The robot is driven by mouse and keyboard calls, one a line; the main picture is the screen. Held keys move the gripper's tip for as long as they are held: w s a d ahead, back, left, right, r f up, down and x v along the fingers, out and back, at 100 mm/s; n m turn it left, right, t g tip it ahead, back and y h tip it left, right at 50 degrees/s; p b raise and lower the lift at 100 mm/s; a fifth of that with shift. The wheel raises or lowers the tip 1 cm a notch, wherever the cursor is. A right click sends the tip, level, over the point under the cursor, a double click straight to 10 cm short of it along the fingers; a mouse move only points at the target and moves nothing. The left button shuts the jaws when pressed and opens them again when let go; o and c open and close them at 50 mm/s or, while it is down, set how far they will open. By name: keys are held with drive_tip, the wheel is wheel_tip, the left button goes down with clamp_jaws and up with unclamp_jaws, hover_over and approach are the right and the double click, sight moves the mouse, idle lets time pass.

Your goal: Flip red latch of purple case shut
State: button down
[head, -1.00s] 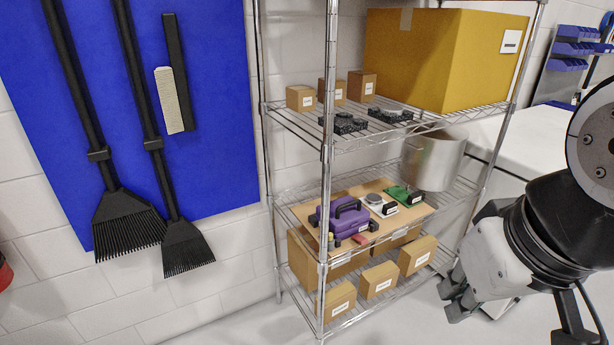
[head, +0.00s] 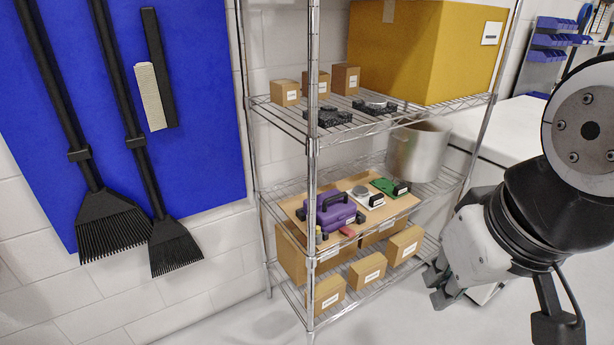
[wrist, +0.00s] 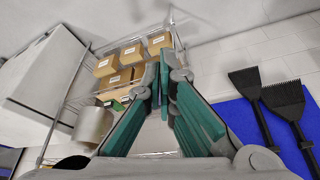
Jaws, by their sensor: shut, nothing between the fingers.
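The purple case (head: 336,214) with dark handles sits on a tan board (head: 290,206) on the middle shelf. A small red piece (head: 347,231) shows at its lower front; I cannot tell whether it is the latch or how it is set. My gripper (head: 438,286) is at the lower right, well apart from the case and out in front of the rack. In the wrist view, my gripper's green-padded fingers (wrist: 164,78) meet at the tips with nothing between them. I cannot make out the case in the wrist view.
A wire rack (head: 312,165) has a post in front of the case's left part. A white device (head: 366,194) and a green board (head: 388,186) lie right of the case, with a metal pot (head: 417,155) beyond. Cardboard boxes (head: 370,268) stand below. Floor before the rack looks clear.

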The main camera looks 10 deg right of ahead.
drive_tip(key=shift+f, duration=0.1)
drive_tip(key=w+a+f+m+y+b, duration=0.2)
drive_tip(key=w+f+m+y+b, duration=0.2)
drive_tip(key=w+f+m+b, duration=0.45)
drive_tip(key=w+a+f+m+y+b, duration=0.3)
drive_tip(key=w+f+m+b, duration=0.25)
drive_tip(key=w+f, duration=0.55)
drive_tip(key=w+d+f+m+t+h+b, duration=0.2)
drive_tip(key=w+d+f+m+t+b, duration=0.3)
drive_tip(key=w+d+f+m+b, duration=0.5)
drive_tip(key=w+d+f+m, duration=0.6)
drive_tip(key=w+f+m, duration=0.1)
drive_tip(key=w+f, duration=0.1)
drive_tip(key=shift+f+t+h, duration=0.2)
drive_tip(key=shift+t+h, duration=0.1)
drive_tip(key=shift+a, duration=0.1)
